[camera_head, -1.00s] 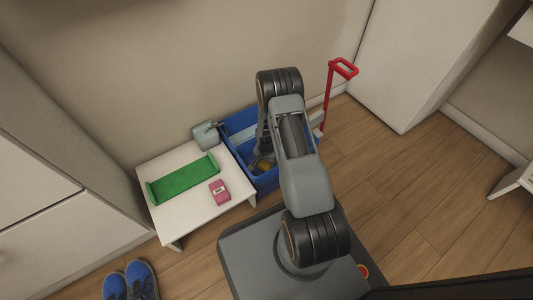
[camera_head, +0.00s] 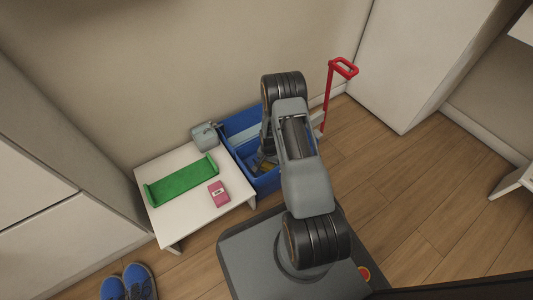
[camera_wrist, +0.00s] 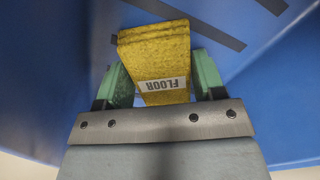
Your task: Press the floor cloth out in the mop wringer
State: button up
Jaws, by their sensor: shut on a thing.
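The floor cloth (camera_wrist: 157,58) is a folded yellow pad with a white label reading FLOOR. My gripper (camera_wrist: 165,82) is shut on it, with a green finger on each side, in the wrist view. Blue plastic with dark slots fills the view around it. In the head view the mop wringer (camera_head: 237,122) is a blue bucket with a red-handled lever (camera_head: 328,95) standing upright at its right. My arm hides much of the bucket. A bit of yellow shows inside it, beside my arm. Whether the cloth touches the blue wall, I cannot tell.
A low white table (camera_head: 158,217) stands left of the bucket. It carries a green tray (camera_head: 182,180), a pink block (camera_head: 218,193) and a grey container (camera_head: 206,137). Blue shoes (camera_head: 127,284) lie on the floor in front. Wooden floor at right is clear.

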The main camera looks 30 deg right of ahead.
aim_at(266, 164)
jog(key=shift+d, duration=0.25)
jog(key=shift+s+a, duration=0.15)
jog(key=shift+a, duration=1)
jog(key=shift+a, duration=0.1)
dwell(1.2)
jog(key=shift+p, duration=0.35)
jog(key=shift+r+p, duration=2.45)
jog(key=shift+r, duration=1.45)
jog(key=shift+r, duration=0.2)
